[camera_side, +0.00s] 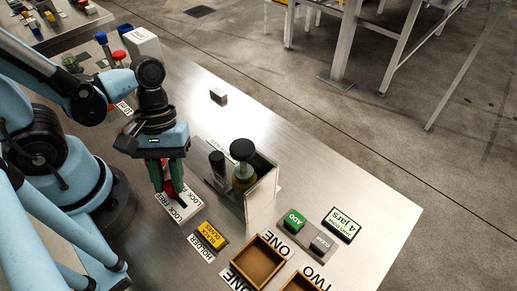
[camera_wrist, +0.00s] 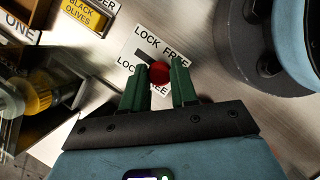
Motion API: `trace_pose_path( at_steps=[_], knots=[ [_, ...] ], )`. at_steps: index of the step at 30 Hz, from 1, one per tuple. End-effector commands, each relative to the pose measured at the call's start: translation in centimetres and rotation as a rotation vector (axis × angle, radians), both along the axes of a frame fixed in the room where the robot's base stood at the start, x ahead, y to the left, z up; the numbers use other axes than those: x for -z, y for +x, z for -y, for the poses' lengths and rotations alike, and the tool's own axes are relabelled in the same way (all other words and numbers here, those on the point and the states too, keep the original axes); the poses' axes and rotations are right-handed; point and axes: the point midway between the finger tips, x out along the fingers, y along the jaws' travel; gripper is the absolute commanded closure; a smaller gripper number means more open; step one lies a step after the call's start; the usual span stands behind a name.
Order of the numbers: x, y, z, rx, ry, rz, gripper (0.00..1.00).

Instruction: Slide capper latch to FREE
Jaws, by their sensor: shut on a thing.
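The capper latch has a round red knob (camera_wrist: 159,72) on a white plate (camera_wrist: 148,42) marked LOCK and FREE. In the wrist view, LOCK is on the left and FREE on the right. The knob sits below the start of the upper word FREE, and a short dark part of the slot shows to its left. My gripper (camera_wrist: 160,68) has its green fingers closed on the knob, one on each side. In the side view, my gripper (camera_side: 170,187) points down over the plate (camera_side: 184,208) and mostly hides the knob. The exact slot end is hidden.
The capper (camera_side: 243,165), with a black top and clear guard (camera_side: 262,190), stands close to the right of my gripper. A yellow BLACK OLIVES holder block (camera_side: 211,236), wooden bins (camera_side: 258,262) and green ADD button (camera_side: 294,220) lie nearer the front. A small grey block (camera_side: 218,96) stands behind.

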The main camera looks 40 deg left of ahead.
Motion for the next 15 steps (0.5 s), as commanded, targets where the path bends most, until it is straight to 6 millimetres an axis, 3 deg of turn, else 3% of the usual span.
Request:
trace_pose_path(
  at_steps=[3, 4, 9, 15],
  knots=[
    [0.03, 0.02, -0.37, -0.003, 0.017, -0.005, 1.0],
    [0.03, 0.01, -0.38, -0.003, 0.017, -0.005, 0.71],
    [0.04, 0.0, -0.31, -0.003, 0.014, -0.004, 0.47],
    [0.04, -0.03, -0.25, -0.002, 0.012, -0.004, 0.47]
  ],
)
